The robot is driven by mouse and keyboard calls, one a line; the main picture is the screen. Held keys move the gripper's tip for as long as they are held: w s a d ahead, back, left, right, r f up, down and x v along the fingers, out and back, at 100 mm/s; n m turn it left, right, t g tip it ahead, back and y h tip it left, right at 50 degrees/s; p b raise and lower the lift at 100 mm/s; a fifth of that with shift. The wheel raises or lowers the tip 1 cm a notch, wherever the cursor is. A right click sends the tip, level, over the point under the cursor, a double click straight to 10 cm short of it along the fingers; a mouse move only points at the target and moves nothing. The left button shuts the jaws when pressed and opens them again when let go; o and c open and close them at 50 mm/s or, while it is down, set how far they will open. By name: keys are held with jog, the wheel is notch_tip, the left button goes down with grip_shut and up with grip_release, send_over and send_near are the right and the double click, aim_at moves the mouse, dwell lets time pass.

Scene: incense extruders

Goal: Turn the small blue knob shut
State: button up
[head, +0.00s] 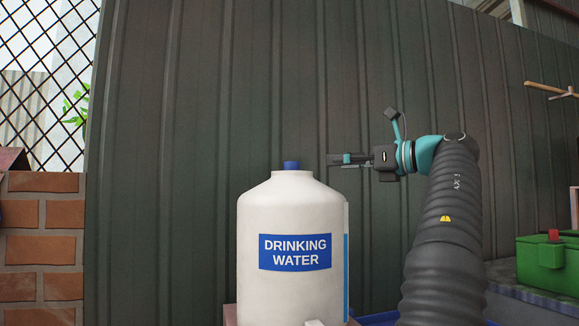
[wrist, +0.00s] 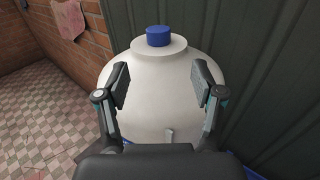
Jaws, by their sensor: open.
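A small blue knob-like cap (head: 291,165) sits on the neck of a white water jug (head: 290,225) labelled "DRINKING WATER". The cap also shows in the wrist view (wrist: 158,36), upright and beyond my fingertips. My gripper (head: 334,160) is right of the cap in the head view, at about its height, pointing left and apart from it. In the wrist view my gripper (wrist: 161,85) has its two fingers spread with nothing held between them; the jug's white shoulder lies behind the gap. Whether the cap is open or shut cannot be told.
A pale tap-like piece (head: 314,322) shows low on the jug, cut off by the frame. A dark corrugated wall (head: 180,150) stands behind. A brick wall (head: 42,240) is at left, and a green box (head: 547,265) at right. The air around the cap is clear.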

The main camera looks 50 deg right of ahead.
aim_at(299, 163)
jog(key=w+a, duration=0.1)
jog(key=w, duration=0.7)
jog(key=w+a, duration=0.1)
jog(key=w, duration=0.3)
jog(key=shift+w+a, duration=0.35)
jog(key=shift+c, duration=0.3)
jog(key=c, duration=1.1)
